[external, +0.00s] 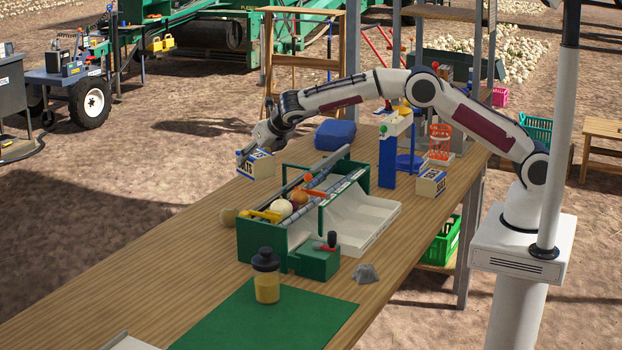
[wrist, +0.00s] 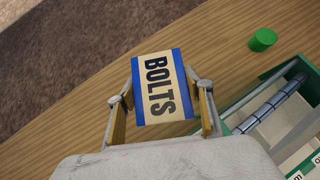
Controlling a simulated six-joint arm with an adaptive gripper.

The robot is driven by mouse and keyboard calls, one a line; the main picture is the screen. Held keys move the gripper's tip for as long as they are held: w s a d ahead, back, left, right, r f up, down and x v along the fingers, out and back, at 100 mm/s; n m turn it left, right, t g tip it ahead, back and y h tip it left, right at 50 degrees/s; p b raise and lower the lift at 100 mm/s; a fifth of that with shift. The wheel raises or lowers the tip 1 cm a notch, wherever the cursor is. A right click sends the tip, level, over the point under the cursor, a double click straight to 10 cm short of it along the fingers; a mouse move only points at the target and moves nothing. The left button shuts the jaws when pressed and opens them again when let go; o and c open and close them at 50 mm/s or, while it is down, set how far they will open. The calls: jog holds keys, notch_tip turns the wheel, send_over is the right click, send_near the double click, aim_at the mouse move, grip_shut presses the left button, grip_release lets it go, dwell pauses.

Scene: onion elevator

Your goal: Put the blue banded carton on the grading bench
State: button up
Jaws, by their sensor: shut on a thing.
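A cream carton with blue bands (wrist: 160,88), marked BOLTS, is between the two fingers of my gripper (wrist: 162,100) in the wrist view. My gripper is shut on it. In the external view the carton (external: 258,167) is at the far left edge of the wooden bench (external: 150,262), below my gripper (external: 256,152). It looks close to the bench top; I cannot tell if it touches the wood. A second cream carton with blue markings (external: 431,183) stands on the right part of the bench.
A green sorting machine with white trays (external: 360,222) stands just right of my gripper. Near it are a blue bundle (external: 335,134), a blue stand (external: 388,160), a jar (external: 266,277) and a green mat (external: 262,322).

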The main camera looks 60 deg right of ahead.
jog(key=s+a+n+y, duration=0.2)
jog(key=s+a, duration=0.2)
jog(key=a, duration=0.6)
jog(key=s+a+n+y, duration=0.2)
jog(key=s+a+n, duration=0.15)
jog(key=a, duration=0.65)
jog(key=s+a+n+y, duration=0.2)
jog(key=s+a, duration=0.3)
jog(key=a, duration=0.4)
jog(key=s+a+f+n+g+y, duration=0.1)
jog(key=s+a+f+n+y, duration=0.1)
jog(key=s+a, duration=0.8)
jog(key=s+a+f+n+y, duration=0.2)
jog(key=s+a+n, duration=0.2)
jog(key=s+a, duration=0.7)
jog(key=shift+a+f+g, duration=0.35)
jog(key=shift+a+g, duration=0.05)
jog(key=shift+a, duration=0.65)
jog(key=shift+f+n, duration=0.15)
jog(key=shift+n, duration=0.1)
jog(key=shift+f, duration=3)
jog(key=shift+f, duration=0.15)
jog(key=shift+f, duration=1.75)
